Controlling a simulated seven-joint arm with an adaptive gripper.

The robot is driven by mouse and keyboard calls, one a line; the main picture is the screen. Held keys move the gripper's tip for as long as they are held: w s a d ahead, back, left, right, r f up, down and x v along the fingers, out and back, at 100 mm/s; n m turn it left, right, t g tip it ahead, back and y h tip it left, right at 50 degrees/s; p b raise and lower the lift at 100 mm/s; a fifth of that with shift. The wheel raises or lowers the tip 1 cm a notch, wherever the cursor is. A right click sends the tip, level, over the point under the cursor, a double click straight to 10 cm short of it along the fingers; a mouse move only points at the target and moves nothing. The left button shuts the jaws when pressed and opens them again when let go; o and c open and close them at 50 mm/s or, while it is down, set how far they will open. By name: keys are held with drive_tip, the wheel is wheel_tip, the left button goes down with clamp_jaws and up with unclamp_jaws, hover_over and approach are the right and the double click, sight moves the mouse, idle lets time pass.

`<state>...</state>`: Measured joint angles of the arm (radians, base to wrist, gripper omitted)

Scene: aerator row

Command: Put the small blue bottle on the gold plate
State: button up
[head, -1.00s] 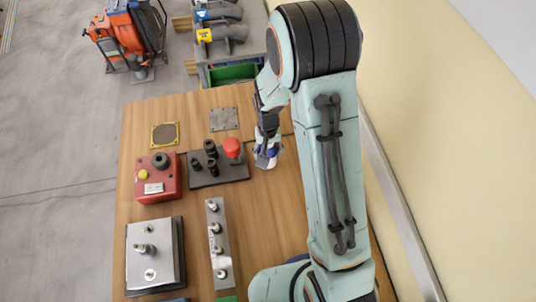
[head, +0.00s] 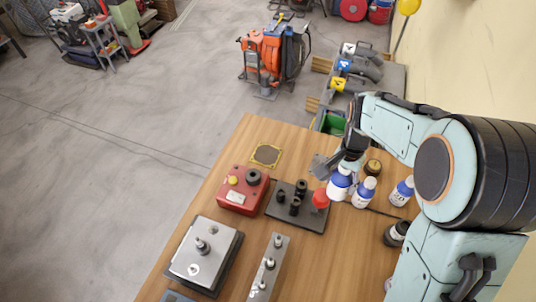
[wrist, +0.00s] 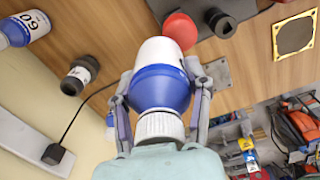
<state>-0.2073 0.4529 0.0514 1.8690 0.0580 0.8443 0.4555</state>
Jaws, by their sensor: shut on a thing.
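My gripper (head: 350,166) is shut on a small white bottle with a blue shoulder band and white ribbed cap (head: 339,186). The wrist view shows this bottle (wrist: 160,72) between the two fingers (wrist: 160,98), cap towards me. I cannot tell whether its base touches the table. The gold plate (head: 266,155), a square gold rim around a dark centre, lies flat to the left of the gripper, with nothing on it. It also shows at the upper right of the wrist view (wrist: 277,38).
Two similar bottles, one nearer (head: 364,193) and one farther right (head: 402,191), stand beside the held one. A red button (head: 320,198) with black knobs sits close left. A grey plate (head: 321,163) is partly hidden. A red control box (head: 243,190) stands near the gold plate.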

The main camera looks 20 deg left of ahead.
drive_tip(key=s+a+n, duration=0.1)
drive_tip(key=a+n, duration=0.2)
drive_tip(key=a, duration=0.9)
approach(272, 165)
drive_tip(key=shift+s+d+f, duration=0.2)
drive_tip(key=shift+s+d, duration=0.2)
drive_tip(key=shift+s, duration=0.05)
drive_tip(key=shift+w+a+f, duration=0.2)
drive_tip(key=shift+w+f, duration=0.1)
drive_tip(key=shift+f, duration=0.1)
drive_tip(key=shift+w+a+f, duration=0.1)
drive_tip(key=shift+w+f, duration=0.1)
drive_tip(key=shift+f, duration=1.55)
drive_tip(key=o, duration=1.2)
drive_tip(key=shift+f, duration=0.15)
